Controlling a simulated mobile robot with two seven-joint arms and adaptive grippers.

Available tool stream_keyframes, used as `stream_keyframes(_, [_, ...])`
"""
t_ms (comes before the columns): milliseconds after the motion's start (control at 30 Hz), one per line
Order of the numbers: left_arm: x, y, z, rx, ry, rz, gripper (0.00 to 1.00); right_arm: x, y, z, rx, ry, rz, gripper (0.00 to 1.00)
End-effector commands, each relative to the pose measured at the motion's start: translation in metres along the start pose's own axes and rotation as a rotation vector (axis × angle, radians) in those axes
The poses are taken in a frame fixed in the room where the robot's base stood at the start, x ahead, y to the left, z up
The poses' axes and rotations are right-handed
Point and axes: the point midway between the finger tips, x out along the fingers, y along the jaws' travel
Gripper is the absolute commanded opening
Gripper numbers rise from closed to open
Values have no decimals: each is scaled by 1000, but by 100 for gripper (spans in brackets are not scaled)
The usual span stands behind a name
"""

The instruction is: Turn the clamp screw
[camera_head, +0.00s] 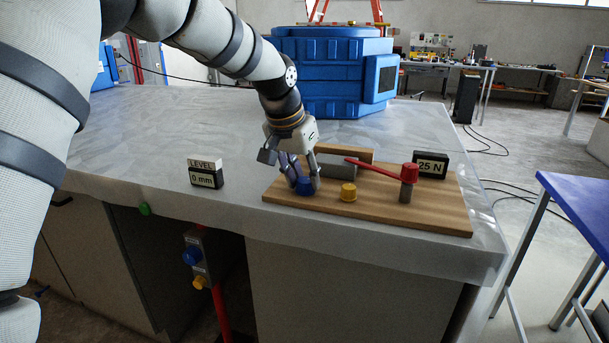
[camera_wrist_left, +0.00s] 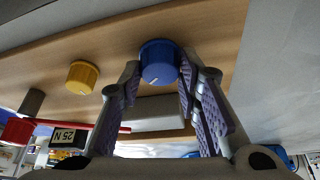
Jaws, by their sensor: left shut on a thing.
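A wooden board (camera_head: 425,217) lies on the counter with a blue knob (camera_head: 305,188) at its left front and a yellow knob (camera_head: 348,192) to the right. My left gripper (camera_head: 303,181) reaches down and is shut on the blue knob. In the left wrist view, the blue knob (camera_wrist_left: 160,60) sits between the two fingertips, with a white mark on its face. The yellow knob (camera_wrist_left: 82,77) is apart from the fingers. A red lever (camera_head: 374,167) runs to a red-capped grey post (camera_head: 407,189). Which part is the clamp screw is not labelled. My right gripper is out of view.
A display (camera_head: 431,165) reading "25 N" stands behind the red cap. A "LEVEL 0 mm" display (camera_head: 206,175) stands left of the board. A grey block (camera_head: 337,166) lies behind the knobs. A large blue container (camera_head: 330,70) stands at the back.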

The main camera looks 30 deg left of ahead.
Motion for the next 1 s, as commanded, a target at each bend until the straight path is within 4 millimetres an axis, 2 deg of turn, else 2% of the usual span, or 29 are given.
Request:
stream_keyframes(500, [2, -3, -1, 409, 0, 171, 3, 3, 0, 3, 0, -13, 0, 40])
stream_keyframes(1000, [1, -4, -1, 598, -1, 246, 3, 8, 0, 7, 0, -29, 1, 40])
